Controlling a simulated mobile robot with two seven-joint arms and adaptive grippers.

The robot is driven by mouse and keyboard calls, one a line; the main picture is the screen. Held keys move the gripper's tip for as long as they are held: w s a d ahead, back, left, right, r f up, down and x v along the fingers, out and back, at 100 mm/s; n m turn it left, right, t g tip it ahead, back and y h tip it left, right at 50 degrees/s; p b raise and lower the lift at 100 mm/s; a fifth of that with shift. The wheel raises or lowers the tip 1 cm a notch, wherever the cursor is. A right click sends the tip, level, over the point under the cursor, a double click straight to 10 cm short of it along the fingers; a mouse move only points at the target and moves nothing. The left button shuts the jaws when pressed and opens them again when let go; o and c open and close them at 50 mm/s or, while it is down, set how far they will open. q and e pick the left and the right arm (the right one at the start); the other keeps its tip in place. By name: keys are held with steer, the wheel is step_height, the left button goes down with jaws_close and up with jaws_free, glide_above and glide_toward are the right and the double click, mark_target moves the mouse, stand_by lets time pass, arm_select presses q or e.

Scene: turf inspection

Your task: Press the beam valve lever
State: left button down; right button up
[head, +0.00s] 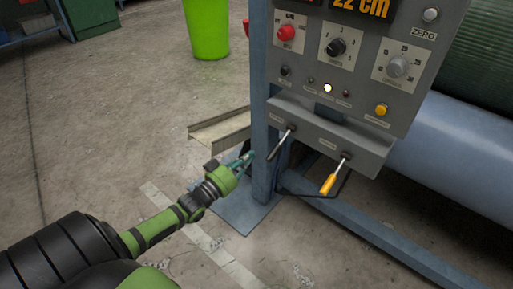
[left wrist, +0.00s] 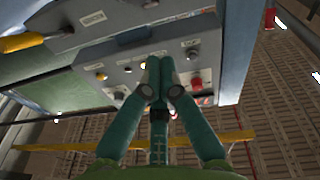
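Two levers stick out of the lower ledge of the grey control panel (head: 345,60). The left lever (head: 281,143) has a dark handle; the right lever (head: 331,181) has an orange-yellow handle. Their small labels are too blurred to tell which is the beam valve lever. My left gripper (head: 246,158) is just left of the dark-handled lever, beside the blue post, apart from both levers. In the left wrist view its teal fingers (left wrist: 154,78) meet at the tips with nothing between them. The yellow handle (left wrist: 20,42) shows at upper left there. My right gripper is not in view.
The blue post (head: 262,110) and its floor plate (head: 243,208) stand close to my left gripper. A blue beam (head: 400,255) runs low to the right. A green bin (head: 207,30) stands behind. The panel carries knobs and a yellow button (head: 381,110).

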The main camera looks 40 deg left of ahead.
arm_select(q)
steer(key=shift+s+a+f, duration=0.1)
steer(key=shift+s+f, duration=0.05)
steer(key=shift+s, duration=0.65)
steer(key=shift+s+a+f, duration=0.1)
steer(key=shift+s+f, duration=0.1)
steer(key=shift+s, duration=0.55)
steer(key=shift+s+a+f, duration=0.1)
steer(key=shift+s+f, duration=0.05)
steer(key=shift+s, duration=0.65)
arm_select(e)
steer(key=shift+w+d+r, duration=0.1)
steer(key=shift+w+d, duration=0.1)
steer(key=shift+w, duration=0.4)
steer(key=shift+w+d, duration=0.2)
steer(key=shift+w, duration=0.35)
